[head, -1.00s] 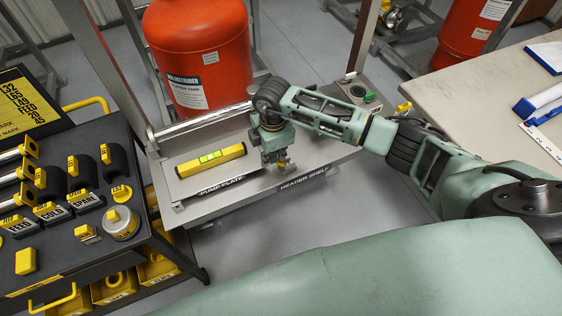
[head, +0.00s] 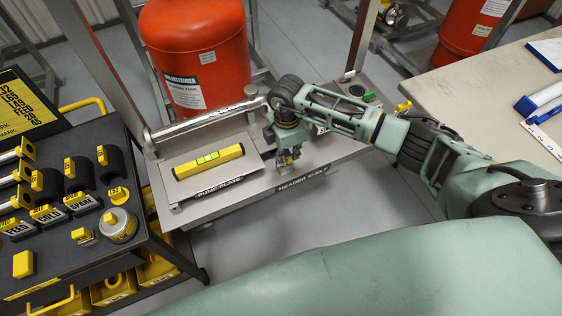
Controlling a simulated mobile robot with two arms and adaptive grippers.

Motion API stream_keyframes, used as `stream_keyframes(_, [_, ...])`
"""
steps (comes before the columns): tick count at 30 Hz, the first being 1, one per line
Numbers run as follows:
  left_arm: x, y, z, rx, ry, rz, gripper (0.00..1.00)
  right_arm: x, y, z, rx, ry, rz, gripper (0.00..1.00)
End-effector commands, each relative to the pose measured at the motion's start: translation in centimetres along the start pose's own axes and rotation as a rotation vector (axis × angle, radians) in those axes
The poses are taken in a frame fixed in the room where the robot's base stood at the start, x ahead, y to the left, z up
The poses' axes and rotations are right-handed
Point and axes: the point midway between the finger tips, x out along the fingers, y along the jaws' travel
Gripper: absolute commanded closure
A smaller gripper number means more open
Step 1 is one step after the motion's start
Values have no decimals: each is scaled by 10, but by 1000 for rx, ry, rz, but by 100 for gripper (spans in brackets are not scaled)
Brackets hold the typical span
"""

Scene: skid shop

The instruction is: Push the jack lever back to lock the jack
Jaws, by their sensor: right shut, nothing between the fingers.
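My right gripper (head: 287,160) points down, shut and empty, just above or at the metal shelf marked HEADER SHELF (head: 325,160), right of the pump plate (head: 195,190). The jack lever cannot be made out clearly; my right gripper and wrist cover part of the shelf there. I cannot tell whether the fingers touch anything. A yellow spirit level (head: 208,162) lies on the pump plate, left of the gripper. My left gripper is not in view.
A large red tank (head: 195,50) stands behind the shelf. At left is a dark tool cart (head: 60,255) with yellow-marked parts. At right is a pale table (head: 480,85). A green button (head: 369,96) sits at the shelf's back right.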

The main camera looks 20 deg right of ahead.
Motion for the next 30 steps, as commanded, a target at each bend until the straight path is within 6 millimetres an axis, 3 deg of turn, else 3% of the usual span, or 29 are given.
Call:
stream_keyframes(9, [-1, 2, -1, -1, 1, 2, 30, -2, 1, 11, -3, 7, 4, 100])
stream_keyframes(22, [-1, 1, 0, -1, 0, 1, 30, -4, 3, 13, -3, 10, 10, 100])
stream_keyframes(30, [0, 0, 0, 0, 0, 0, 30, -4, 4, 26, -2, 9, 11, 100])
